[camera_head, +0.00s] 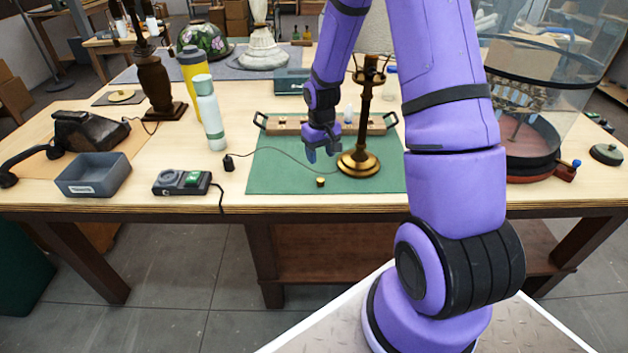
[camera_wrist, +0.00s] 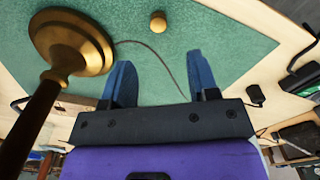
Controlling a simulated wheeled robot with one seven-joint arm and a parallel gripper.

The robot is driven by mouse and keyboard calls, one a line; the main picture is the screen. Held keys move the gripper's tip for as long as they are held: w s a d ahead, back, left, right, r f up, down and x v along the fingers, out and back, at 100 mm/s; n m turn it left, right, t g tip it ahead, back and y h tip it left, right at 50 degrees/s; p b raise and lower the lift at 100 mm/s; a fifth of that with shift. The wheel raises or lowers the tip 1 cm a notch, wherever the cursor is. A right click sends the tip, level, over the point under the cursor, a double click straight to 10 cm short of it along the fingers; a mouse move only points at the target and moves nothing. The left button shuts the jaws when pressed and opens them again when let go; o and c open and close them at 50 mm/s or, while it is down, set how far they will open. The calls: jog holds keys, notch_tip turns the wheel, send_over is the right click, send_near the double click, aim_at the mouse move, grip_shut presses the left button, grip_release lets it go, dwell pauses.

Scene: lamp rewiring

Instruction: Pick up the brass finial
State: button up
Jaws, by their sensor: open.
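The brass finial (camera_head: 320,182) is a small gold knob on the front part of the green mat (camera_head: 280,180), in front of the brass lamp's base (camera_head: 358,163). It also shows in the wrist view (camera_wrist: 158,22), near the top edge, beyond the fingertips. My gripper (camera_head: 322,156) hangs above the mat, left of the lamp, and is apart from the finial. In the wrist view its two blue fingers (camera_wrist: 160,72) are spread with nothing between them but mat and a grey cord. The lamp base (camera_wrist: 72,40) is close beside the left finger there.
A cord runs across the mat from the lamp to a black plug (camera_head: 228,162). A wooden tray with handles (camera_head: 283,124) stands behind. A meter (camera_head: 182,182), a grey bin (camera_head: 94,175) and a pale bottle (camera_head: 209,112) stand left. The mat around the finial is clear.

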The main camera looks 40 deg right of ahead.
aim_at(321, 180)
jog(key=shift+w+d+f, duration=0.1)
jog(key=shift+d+f, duration=0.05)
jog(key=shift+f, duration=4.9)
jog(key=c, duration=1)
